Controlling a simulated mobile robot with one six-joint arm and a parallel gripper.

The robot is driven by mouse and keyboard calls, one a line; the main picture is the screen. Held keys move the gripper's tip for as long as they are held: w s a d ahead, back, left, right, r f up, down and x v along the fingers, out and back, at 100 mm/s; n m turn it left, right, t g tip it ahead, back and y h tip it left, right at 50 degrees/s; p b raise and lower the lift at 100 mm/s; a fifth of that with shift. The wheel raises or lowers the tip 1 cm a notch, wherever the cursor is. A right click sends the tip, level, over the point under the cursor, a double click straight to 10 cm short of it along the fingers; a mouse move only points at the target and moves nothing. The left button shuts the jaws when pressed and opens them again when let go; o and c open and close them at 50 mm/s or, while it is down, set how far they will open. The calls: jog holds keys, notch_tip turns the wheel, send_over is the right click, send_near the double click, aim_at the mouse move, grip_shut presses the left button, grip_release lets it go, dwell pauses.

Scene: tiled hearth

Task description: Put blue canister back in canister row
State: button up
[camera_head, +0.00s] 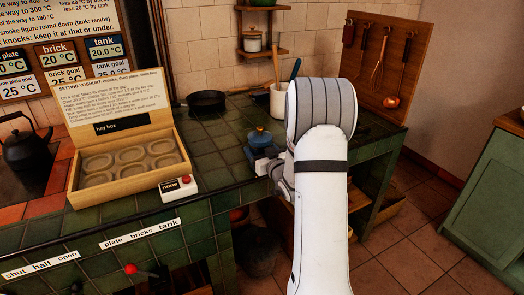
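A small blue-topped canister (259,136) with a knob on its lid shows at the green tiled counter, just left of my arm's big white joint. My gripper (264,162) is at this canister, low against its front. The gripper's dark and grey parts cover the canister's lower body. The fingertips are too small and hidden to show whether they are closed on it. I cannot tell whether the canister rests on the tiles or is held just above them. No row of canisters can be made out for certain.
An open wooden hay box (125,165) with empty oval wells stands left, a small white device (179,187) at its corner. A black pan (206,101) and a utensil crock (280,101) stand behind. A black kettle (22,147) is far left. Tiles between box and canister are clear.

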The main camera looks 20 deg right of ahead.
jog(key=shift+f+b, duration=0.2)
jog(key=shift+b, duration=0.1)
jog(key=o, duration=1.3)
jog(key=shift+o, duration=0.2)
jog(key=shift+r+p, duration=0.2)
jog(key=shift+p, duration=0.5)
